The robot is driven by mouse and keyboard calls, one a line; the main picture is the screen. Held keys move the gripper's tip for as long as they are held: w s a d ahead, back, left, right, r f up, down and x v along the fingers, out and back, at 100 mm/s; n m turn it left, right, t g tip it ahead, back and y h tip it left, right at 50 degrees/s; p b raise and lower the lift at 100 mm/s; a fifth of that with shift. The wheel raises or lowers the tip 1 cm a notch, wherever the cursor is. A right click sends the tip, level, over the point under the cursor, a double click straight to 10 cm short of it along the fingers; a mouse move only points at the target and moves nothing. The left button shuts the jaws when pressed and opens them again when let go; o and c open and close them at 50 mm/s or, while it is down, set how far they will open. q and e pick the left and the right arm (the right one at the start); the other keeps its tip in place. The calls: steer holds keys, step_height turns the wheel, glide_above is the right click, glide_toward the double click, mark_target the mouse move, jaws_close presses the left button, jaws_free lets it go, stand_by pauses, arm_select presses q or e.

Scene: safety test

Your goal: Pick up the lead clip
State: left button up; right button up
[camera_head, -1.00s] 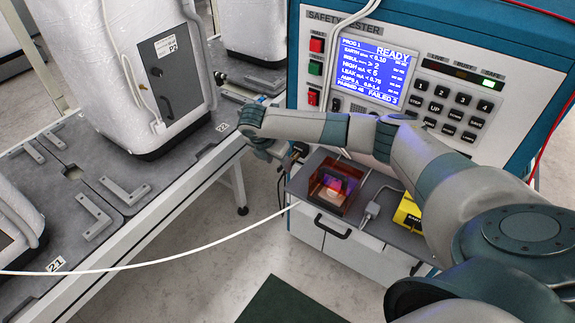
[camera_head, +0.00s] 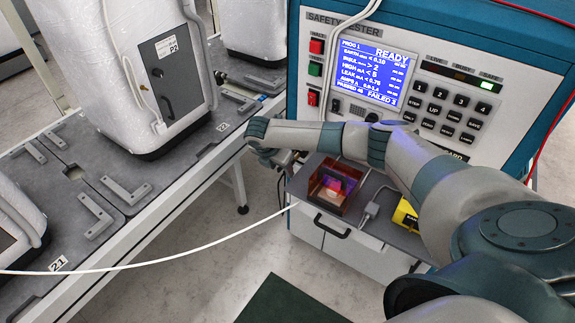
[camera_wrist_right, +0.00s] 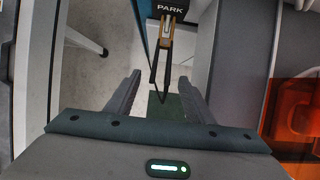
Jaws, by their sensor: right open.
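The lead clip (camera_wrist_right: 166,32) shows in the right wrist view, a brass-coloured and black clip hanging below a black PARK label (camera_wrist_right: 171,8), with its dark jaws pointing down. My right gripper (camera_wrist_right: 158,88) is open and empty. Its two dark fingers point toward the clip, which lies beyond and between them in the picture, apart from both. In the head view my right gripper (camera_head: 268,158) is at the tester's left side, partly hidden by its own wrist; I cannot make out the clip clearly there. My left gripper is not in view.
The safety tester (camera_head: 440,70) stands behind my right arm. An orange see-through box (camera_head: 334,187) and a yellow item (camera_head: 406,214) sit on the shelf below. A conveyor (camera_head: 130,225) with wrapped appliances runs along the left. A white cable (camera_head: 170,254) crosses the front.

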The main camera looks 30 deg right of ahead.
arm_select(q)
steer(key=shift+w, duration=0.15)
arm_select(e)
steer(key=shift+c, duration=0.2)
steer(key=c, duration=0.9)
steer(key=shift+r, duration=0.1)
